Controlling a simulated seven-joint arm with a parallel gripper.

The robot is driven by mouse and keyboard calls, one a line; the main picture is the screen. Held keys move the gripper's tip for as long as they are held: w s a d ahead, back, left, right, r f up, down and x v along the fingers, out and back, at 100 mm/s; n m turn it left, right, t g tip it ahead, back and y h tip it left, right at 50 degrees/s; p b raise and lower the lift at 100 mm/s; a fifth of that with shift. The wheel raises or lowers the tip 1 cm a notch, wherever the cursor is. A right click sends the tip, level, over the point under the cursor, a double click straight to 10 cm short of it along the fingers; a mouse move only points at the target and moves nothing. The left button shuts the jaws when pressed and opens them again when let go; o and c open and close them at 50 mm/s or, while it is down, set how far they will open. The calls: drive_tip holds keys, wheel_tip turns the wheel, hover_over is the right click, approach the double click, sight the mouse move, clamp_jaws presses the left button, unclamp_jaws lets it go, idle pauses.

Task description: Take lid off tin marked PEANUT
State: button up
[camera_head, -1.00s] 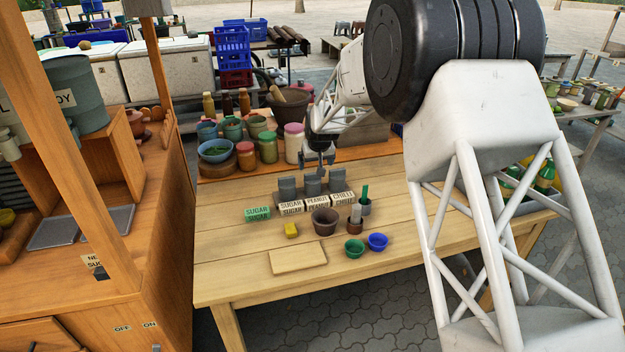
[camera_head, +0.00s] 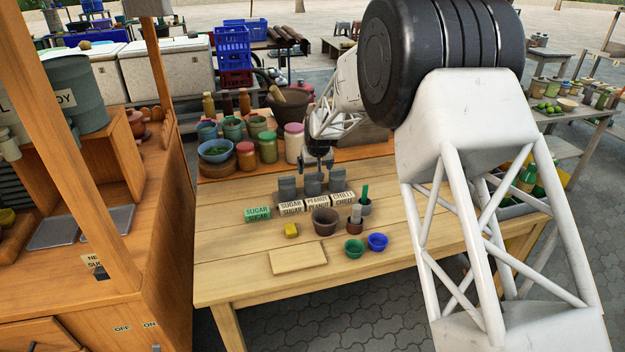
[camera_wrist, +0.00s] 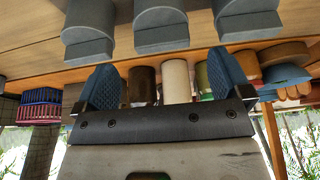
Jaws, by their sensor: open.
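Three grey tins with grey lids stand in a row on the wooden table. In the head view the middle tin (camera_head: 312,186) is behind the label block reading PEANUT (camera_head: 317,203). The left tin (camera_head: 287,188) is behind a SUGAR block, and the right tin (camera_head: 337,181) is behind a CHILLI block. My gripper (camera_head: 319,167) is just above and behind the middle tin, apart from it as far as I can tell. In the wrist view the gripper (camera_wrist: 168,80) is open and empty, its two blue fingers spread, with the middle tin (camera_wrist: 160,28) beyond the gap between them.
A board (camera_head: 298,258) lies near the front edge. Jars (camera_head: 268,148) stand behind.

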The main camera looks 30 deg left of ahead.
sight(313, 173)
drive_tip(key=shift+f, duration=0.1)
drive_tip(key=shift+x, duration=2.5)
drive_tip(key=shift+s, duration=0.15)
drive_tip(key=shift+c, duration=0.3)
drive_tip(key=c, duration=0.9)
